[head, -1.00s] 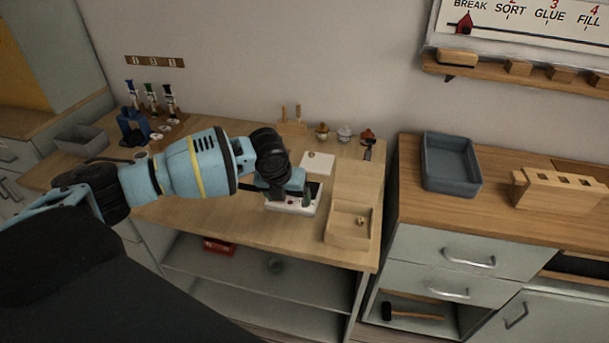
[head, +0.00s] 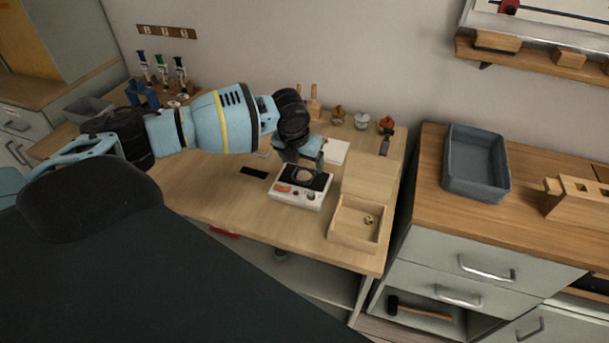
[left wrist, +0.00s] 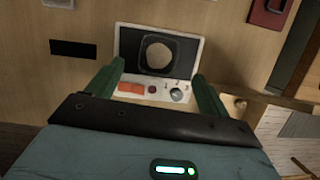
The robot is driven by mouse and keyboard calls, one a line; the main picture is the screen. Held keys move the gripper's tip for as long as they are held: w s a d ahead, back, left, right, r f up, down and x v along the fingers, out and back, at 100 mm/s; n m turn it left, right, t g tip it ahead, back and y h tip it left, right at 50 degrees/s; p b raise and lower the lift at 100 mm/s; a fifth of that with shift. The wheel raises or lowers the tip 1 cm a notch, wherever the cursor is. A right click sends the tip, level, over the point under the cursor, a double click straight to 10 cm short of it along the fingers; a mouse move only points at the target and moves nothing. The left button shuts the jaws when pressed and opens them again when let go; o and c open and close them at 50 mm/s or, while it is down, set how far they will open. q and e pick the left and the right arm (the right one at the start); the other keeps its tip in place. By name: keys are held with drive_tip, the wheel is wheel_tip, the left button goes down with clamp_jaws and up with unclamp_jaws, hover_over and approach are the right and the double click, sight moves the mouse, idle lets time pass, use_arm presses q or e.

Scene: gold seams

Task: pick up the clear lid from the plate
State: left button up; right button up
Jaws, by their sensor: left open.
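The plate (head: 288,197) is a white box with a dark top on the wooden bench, with an orange switch and a knob on its front. It also shows in the left wrist view (left wrist: 124,51). A see-through rounded-square outline, which looks like the clear lid (left wrist: 143,68), lies on the dark top around a pale round piece (left wrist: 160,54). My left gripper (head: 309,163) is above the plate in the head view. In the left wrist view its green fingers (left wrist: 157,82) are apart and empty, reaching toward the plate's front. My right gripper is not in view.
An open wooden box (head: 345,222) stands right of the plate. A dark strip (head: 254,171) lies to its left. A white sheet (head: 336,151) and small jars (head: 361,122) are behind. A grey tray (head: 476,163) sits on the right counter. The bench's front left is clear.

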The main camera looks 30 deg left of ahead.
sight(304, 175)
use_arm(q)
drive_tip(key=x, duration=0.5)
drive_tip(key=shift+s+f, duration=0.1)
drive_tip(key=c, duration=1)
drive_tip(key=shift+c, duration=0.2)
